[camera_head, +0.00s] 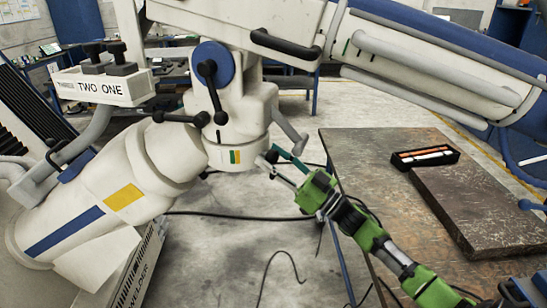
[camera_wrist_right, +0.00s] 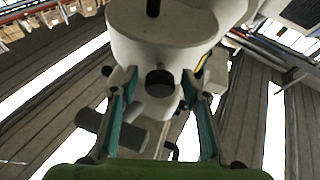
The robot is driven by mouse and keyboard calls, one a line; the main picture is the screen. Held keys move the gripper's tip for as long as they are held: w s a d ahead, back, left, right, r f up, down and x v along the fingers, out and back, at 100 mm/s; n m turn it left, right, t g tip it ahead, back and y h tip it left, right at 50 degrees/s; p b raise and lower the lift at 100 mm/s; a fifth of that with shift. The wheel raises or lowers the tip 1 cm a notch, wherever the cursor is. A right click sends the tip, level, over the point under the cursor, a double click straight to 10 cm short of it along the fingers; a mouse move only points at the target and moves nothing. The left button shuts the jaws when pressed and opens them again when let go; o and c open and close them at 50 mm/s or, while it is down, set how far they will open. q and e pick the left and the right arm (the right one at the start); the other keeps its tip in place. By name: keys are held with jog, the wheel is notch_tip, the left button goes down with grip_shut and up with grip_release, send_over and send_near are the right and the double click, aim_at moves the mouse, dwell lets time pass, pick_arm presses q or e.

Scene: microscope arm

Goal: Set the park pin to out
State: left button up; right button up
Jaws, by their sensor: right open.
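The white microscope arm (camera_head: 240,100) fills the upper middle of the head view, with a round joint housing below a blue cap (camera_head: 213,63). I cannot tell for sure which part is the park pin. A dark round knob or hole (camera_wrist_right: 160,83) on the white body lies between my fingertips in the right wrist view. My right gripper (camera_head: 272,160) points up-left at the lower right side of the housing. It is open, and its teal fingers (camera_wrist_right: 158,88) stand apart with nothing seen gripped between them. My left gripper is out of view.
A grey lever (camera_head: 290,131) sticks out beside the housing, just above my right gripper. Black ball-ended handles (camera_head: 207,80) are on the joint. A brown table (camera_head: 365,160) with a black tray (camera_head: 425,155) stands at right. Cables lie on the floor below.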

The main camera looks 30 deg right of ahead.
grip_shut()
jog(key=shift+s+d+p, duration=0.2)
jog(key=shift+s+p, duration=0.15)
jog(key=shift+s, duration=0.1)
jog(key=shift+s+d, duration=0.25)
jog(key=shift+s, duration=0.35)
grip_release()
jog(key=shift+w+a, duration=0.1)
jog(key=shift+w, duration=0.1)
jog(key=shift+s, duration=0.1)
jog(key=shift+s+f, duration=0.1)
jog(key=v, duration=1.2)
